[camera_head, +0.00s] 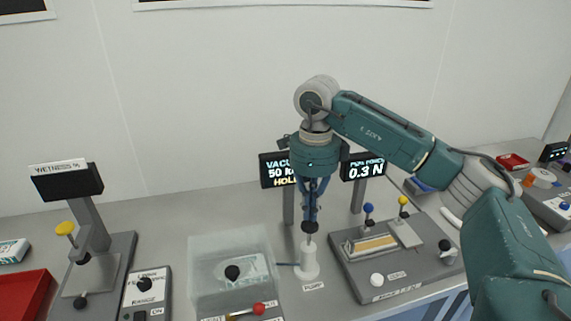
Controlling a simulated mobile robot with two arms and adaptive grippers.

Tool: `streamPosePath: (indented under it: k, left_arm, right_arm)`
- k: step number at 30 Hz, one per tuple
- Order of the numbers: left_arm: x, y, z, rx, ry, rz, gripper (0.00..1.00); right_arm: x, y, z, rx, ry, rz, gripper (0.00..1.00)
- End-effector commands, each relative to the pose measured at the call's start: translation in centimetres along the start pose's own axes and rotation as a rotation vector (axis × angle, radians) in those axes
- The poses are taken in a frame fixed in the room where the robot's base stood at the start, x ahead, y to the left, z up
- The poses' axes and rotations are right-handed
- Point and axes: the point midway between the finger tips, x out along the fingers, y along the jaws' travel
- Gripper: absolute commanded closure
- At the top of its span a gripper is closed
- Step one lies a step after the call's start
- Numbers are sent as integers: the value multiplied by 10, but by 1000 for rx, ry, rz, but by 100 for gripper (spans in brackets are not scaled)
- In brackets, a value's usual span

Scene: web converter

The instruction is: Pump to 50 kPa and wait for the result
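My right gripper (310,217) points straight down over the white pump (309,264) labelled PUMP. Its fingers look drawn together at the dark top of the pump. I cannot tell whether they grip it or only touch it. The vacuum display (274,171) behind is partly covered by my gripper; it reads "VACU", "50" and "HOL" before being cut off. A clear vacuum chamber (205,262) stands left of the pump, with a thin hose between them. It holds a pale packet with a dark round knob in front. My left gripper is not in view.
A peel tester (354,281) with a display (362,168) showing 0.3 N stands close on the right. A red-handled lever (258,309) is at the chamber's front. The wetness meter (67,182), range box (147,293) and red tray (22,295) are left.

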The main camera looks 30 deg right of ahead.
Motion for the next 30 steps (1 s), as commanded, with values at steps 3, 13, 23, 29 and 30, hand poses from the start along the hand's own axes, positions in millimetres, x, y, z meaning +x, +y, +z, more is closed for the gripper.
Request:
streamPosePath:
  k: [3, 13, 23, 29, 30]
  left_arm:
    - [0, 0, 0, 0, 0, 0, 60]
    - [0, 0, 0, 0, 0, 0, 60]
    - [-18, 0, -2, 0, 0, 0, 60]
    - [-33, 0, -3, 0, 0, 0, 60]
    - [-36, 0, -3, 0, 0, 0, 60]
  right_arm:
    - [-1, 0, 0, 0, 0, 0, 100]
    - [0, 0, 0, 0, 0, 0, 100]
    - [-24, 0, 0, 0, 0, 0, 100]
    - [-44, 0, 0, 0, -1, 0, 100]
    - [-48, 0, 0, 0, -1, 0, 100]
